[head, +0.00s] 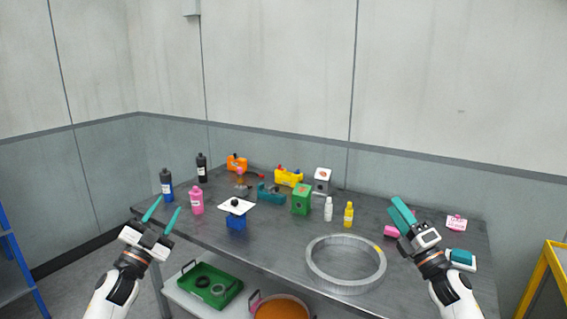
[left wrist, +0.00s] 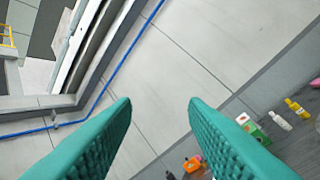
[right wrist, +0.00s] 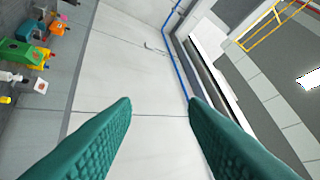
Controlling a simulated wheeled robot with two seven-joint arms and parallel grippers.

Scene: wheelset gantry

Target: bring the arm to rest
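My left gripper (head: 163,212) is raised in front of the table's left end in the head view. Its two teal fingers stand apart, and the left wrist view shows nothing between the fingertips (left wrist: 160,103). My right gripper (head: 399,207) is raised over the right part of the table in the head view, where its fingers overlap. The right wrist view shows its fingertips (right wrist: 160,103) apart with nothing between them. Both wrist views look mostly at walls and floor, with table items small at the edge.
A large grey ring (head: 345,284) lies on the dark table (head: 275,237). Bottles, including a pink one (head: 197,201) and a yellow one (head: 348,214), and a green box (head: 301,200) stand behind. A green tray (head: 209,307) sits below. A yellow frame (head: 540,290) stands right.

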